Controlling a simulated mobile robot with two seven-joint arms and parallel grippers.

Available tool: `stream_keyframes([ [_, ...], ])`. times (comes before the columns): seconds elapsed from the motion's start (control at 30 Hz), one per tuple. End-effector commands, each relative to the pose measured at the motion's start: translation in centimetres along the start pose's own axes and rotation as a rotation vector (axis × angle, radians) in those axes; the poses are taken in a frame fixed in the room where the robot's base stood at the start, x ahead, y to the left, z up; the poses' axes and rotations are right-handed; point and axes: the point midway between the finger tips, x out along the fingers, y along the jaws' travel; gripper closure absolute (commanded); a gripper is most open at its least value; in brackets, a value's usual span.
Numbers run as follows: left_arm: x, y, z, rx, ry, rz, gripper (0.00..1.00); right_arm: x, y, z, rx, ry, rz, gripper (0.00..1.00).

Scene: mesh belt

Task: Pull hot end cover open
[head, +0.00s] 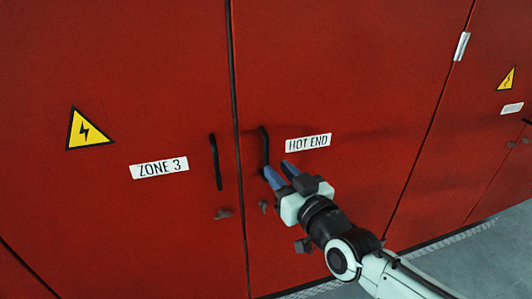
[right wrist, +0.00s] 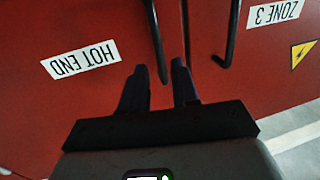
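The hot end cover (head: 340,75) is a tall red door with a white HOT END label (head: 308,143). It looks closed, with a narrow dark seam along its left edge. Its black vertical bar handle (head: 264,147) is near that seam. My right gripper (head: 281,170) is open, its two blue-grey fingers pointing at the handle's lower part. In the right wrist view, the handle (right wrist: 155,38) comes down to the gap between the spread fingers (right wrist: 158,78). I cannot tell whether the fingers touch it. My left gripper is not in view.
The ZONE 3 door (head: 130,220) is to the left, with its own black handle (head: 215,162) close to the seam. A small dark latch (head: 223,213) is below it. A metal hinge (head: 461,46) is at the cover's right edge. Grey floor (head: 480,255) is clear at lower right.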

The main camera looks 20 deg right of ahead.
Motion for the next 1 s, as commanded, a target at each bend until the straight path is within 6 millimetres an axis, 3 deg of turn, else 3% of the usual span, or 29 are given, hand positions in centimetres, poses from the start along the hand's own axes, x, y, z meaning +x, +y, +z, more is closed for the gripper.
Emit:
stream_keyframes([
  [0.1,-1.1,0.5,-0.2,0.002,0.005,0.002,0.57,2.6,0.0,-0.2,0.002,-0.002,0.000,0.70],
  [0.3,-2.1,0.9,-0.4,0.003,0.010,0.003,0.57,5.3,0.0,-0.2,0.002,0.000,-0.001,0.70],
  [0.73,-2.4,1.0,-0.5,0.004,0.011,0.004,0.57,6.3,0.0,0.0,0.001,0.000,0.000,0.70],
  [0.77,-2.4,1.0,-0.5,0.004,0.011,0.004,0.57,6.3,0.0,0.0,0.001,0.000,0.000,0.74],
  [0.83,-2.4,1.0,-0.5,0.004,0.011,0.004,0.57,6.3,0.0,0.0,0.001,0.000,0.000,0.96],
  [1.0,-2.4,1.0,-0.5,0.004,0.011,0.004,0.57,6.3,0.0,0.0,0.001,0.000,0.000,1.00],
])
